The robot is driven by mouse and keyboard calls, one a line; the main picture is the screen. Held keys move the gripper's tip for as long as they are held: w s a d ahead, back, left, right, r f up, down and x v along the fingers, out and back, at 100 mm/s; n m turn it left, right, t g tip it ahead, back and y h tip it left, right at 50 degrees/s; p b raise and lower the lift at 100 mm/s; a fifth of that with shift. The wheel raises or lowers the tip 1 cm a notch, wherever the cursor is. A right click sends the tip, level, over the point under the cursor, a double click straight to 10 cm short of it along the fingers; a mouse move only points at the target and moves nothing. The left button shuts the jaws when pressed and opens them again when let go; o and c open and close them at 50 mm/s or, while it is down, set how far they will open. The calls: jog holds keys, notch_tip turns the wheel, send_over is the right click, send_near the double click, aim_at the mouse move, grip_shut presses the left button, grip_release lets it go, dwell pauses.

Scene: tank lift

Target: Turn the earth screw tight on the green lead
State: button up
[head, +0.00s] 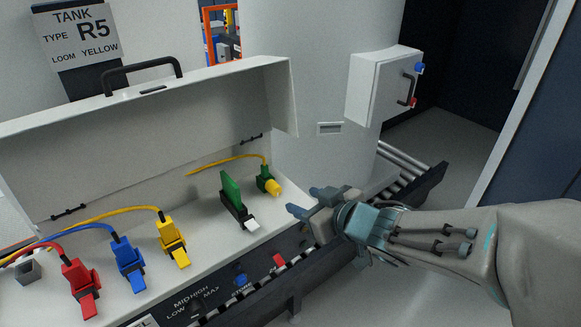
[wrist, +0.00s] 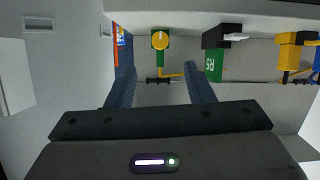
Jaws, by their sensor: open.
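The green lead's plug (head: 264,178) sits at the right end of the white box, with a yellow cable running left from it. Its yellow earth screw (head: 274,188) faces outward; in the wrist view the round yellow screw (wrist: 160,40) has a pale mark, roughly upright. My gripper (head: 305,201) is open and empty, just right of and apart from the screw. In the wrist view my gripper's two blue fingers (wrist: 158,70) stand apart, with the green plug (wrist: 160,57) showing between and beyond them.
Left of the green lead stand a green R5 tag in a black holder (head: 234,200), then yellow (head: 172,243), blue (head: 127,262) and red (head: 79,284) plugs. The box's raised lid (head: 150,130) stands behind. A roller conveyor (head: 400,170) and white wall cabinet (head: 380,85) are at the right.

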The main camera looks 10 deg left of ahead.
aim_at(278, 189)
jog(key=b+x, duration=0.3)
jog(key=x, duration=0.8)
jog(key=shift+a+f, duration=0.1)
jog(key=c, duration=1)
